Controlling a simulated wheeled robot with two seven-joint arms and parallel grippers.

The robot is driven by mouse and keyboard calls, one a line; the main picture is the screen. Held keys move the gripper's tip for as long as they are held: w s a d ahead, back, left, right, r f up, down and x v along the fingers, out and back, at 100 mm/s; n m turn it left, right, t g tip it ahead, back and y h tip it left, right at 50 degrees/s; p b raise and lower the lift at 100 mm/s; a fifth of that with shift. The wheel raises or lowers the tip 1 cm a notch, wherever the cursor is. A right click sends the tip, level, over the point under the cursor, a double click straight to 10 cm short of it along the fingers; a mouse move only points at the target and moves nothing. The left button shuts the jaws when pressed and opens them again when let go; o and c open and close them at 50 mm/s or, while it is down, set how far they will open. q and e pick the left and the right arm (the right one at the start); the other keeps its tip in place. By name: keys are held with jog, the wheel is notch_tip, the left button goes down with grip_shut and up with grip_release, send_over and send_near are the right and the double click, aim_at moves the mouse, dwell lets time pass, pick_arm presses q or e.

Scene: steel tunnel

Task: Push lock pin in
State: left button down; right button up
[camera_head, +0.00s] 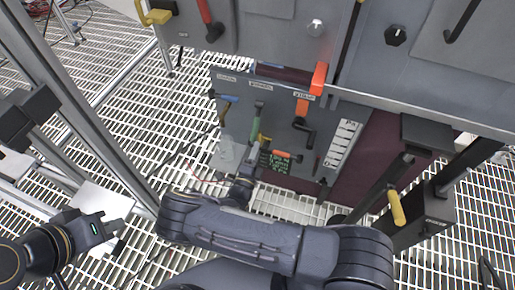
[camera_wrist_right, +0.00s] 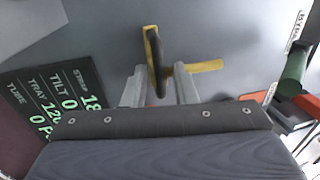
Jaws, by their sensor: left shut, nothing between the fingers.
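A small yellow part with a dark upright bar (camera_wrist_right: 155,58) stands out from the grey panel in the right wrist view; I take it as the lock pin. In the head view the yellow part (camera_head: 264,138) is small and partly hidden by my right gripper (camera_head: 254,155). In the wrist view, the two fingers of my right gripper (camera_wrist_right: 159,90) are apart, one on either side of the dark bar, with visible gaps. I cannot tell whether they touch the yellow part. My left gripper (camera_head: 118,225) is shut and empty at the lower left, far from the panel.
The panel (camera_head: 228,115) carries a blue handle (camera_head: 228,98), a green handle (camera_head: 255,122), an orange lever (camera_head: 287,156) and a green-text display (camera_wrist_right: 60,95) close by. A yellow-handled lever (camera_head: 397,208) stands at right. Grated floor (camera_head: 130,125) lies open at left.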

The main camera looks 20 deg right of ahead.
jog(key=shift+w+d+r, duration=0.15)
jog(key=shift+w+d, duration=0.2)
jog(key=shift+w, duration=0.15)
grip_shut()
